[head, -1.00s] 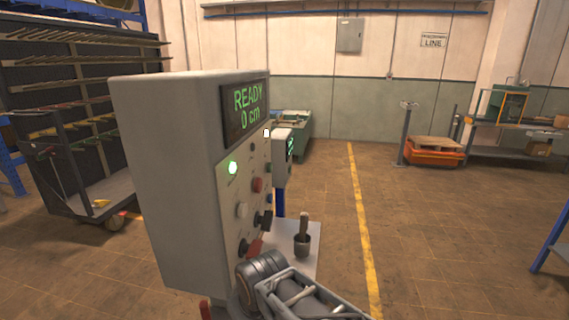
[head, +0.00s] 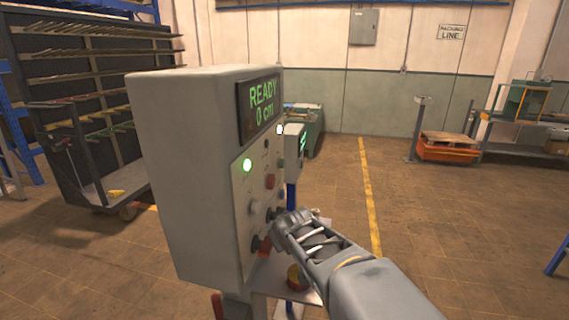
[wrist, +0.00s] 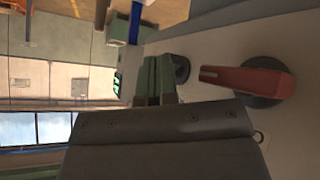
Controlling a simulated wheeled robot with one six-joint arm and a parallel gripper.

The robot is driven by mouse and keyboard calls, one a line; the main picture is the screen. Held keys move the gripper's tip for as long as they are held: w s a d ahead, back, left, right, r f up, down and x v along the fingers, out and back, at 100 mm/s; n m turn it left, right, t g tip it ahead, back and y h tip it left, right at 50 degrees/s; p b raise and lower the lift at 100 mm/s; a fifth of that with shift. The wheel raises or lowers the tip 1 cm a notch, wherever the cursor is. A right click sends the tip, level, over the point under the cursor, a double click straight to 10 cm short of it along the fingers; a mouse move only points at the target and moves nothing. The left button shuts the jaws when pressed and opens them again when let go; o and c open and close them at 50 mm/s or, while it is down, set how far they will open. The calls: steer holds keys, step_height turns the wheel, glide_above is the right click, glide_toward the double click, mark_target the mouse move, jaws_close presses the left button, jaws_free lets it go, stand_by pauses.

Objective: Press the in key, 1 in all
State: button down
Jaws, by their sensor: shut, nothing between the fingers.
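A grey control cabinet (head: 185,170) stands in front of me, its screen (head: 259,105) reading "READY 0 cm" in green. Its slanted right face carries a lit green lamp (head: 247,165), a red button (head: 269,181), a pale knob (head: 255,207) and dark round controls. Their labels are too small to read, so I cannot tell which is the in key. My gripper (wrist: 158,80) is shut and empty, close to the panel beside a black round control (wrist: 181,68). A red lever (wrist: 246,82) on a dark round base lies right of it. In the head view my wrist hides the fingertips.
A red and yellow round part (head: 297,278) sits on the small shelf below the panel. A second, smaller cabinet (head: 294,143) stands behind. A rack trolley (head: 95,130) is at left. Open floor (head: 450,230) lies to the right.

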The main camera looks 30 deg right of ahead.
mark_target(282, 164)
steer(key=w+d+r+n+t+y+p, duration=0.1)
steer(key=w+d+r+n+t, duration=0.3)
steer(key=d, duration=0.5)
steer(key=w+d+r+n+t+y+p, duration=0.1)
steer(key=w+d+r+n+t+y, duration=0.2)
steer(key=d, duration=0.6)
steer(key=shift+w+d+r+n+t, duration=0.4)
steer(key=shift+w+r+n+t, duration=0.55)
steer(key=shift+r+n+t, duration=0.6)
steer(key=shift+w+a+f, duration=0.1)
steer(key=shift+f, duration=0.1)
steer(key=w+a+b, duration=0.1)
steer(key=w+a, duration=0.5)
steer(key=shift+a, duration=0.15)
steer(key=shift+a, duration=0.1)
steer(key=shift+w+a+b, duration=0.25)
steer(key=shift+w+b, duration=0.05)
steer(key=shift+b, duration=0.15)
